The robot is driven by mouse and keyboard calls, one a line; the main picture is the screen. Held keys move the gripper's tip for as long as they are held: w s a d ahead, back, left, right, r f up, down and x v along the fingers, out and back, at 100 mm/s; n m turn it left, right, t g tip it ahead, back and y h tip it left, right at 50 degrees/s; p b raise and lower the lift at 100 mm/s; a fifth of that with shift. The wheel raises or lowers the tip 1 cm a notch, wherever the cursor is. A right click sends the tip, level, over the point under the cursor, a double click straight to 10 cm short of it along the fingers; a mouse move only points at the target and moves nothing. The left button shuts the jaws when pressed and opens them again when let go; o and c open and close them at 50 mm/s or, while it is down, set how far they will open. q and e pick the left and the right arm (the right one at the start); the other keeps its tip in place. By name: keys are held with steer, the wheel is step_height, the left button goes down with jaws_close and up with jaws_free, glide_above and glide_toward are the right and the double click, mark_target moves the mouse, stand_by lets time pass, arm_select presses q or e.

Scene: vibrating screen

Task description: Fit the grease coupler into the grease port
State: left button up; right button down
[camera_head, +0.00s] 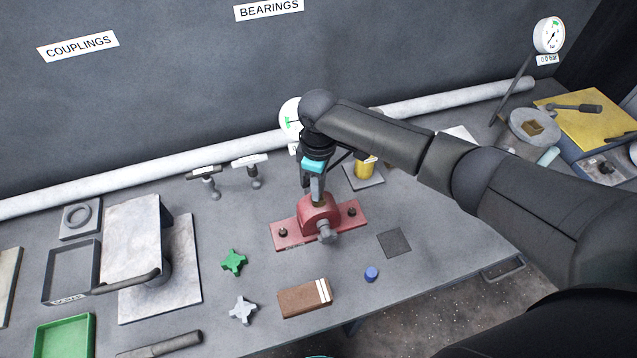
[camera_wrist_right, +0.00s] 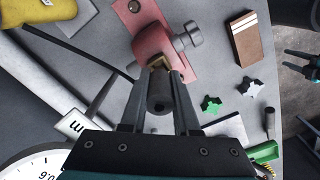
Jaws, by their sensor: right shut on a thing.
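The grease coupler (camera_wrist_right: 160,92) is a dark cylinder between the fingers of my right gripper (camera_wrist_right: 159,82), which is shut on it. In the head view my right gripper (camera_head: 318,198) points down over the red bearing housing (camera_head: 290,234). The brass grease port (camera_wrist_right: 158,63) is on top of the housing, right at the coupler's far end. I cannot tell whether the coupler is seated on it or just above it. The fingers hide most of this spot in the head view. My left gripper (camera_wrist_right: 300,62) shows at the right edge of the wrist view, open and empty.
A yellow canister (camera_head: 366,168) stands behind the housing, with a dark hose (camera_wrist_right: 85,57) nearby. A white dial gauge (camera_head: 290,120) is behind my wrist. A brown block (camera_head: 302,299), green star knob (camera_head: 233,262), grey star knob (camera_head: 242,310) and blue cap (camera_head: 371,273) lie in front.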

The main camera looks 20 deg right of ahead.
steer(key=shift+f+b, duration=0.6)
steer(key=shift+f, duration=0.4)
steer(key=c, duration=0.6)
jaws_free()
step_height(320, 180, up, 15)
steer(key=shift+r, duration=0.2)
steer(key=shift+f, duration=0.1)
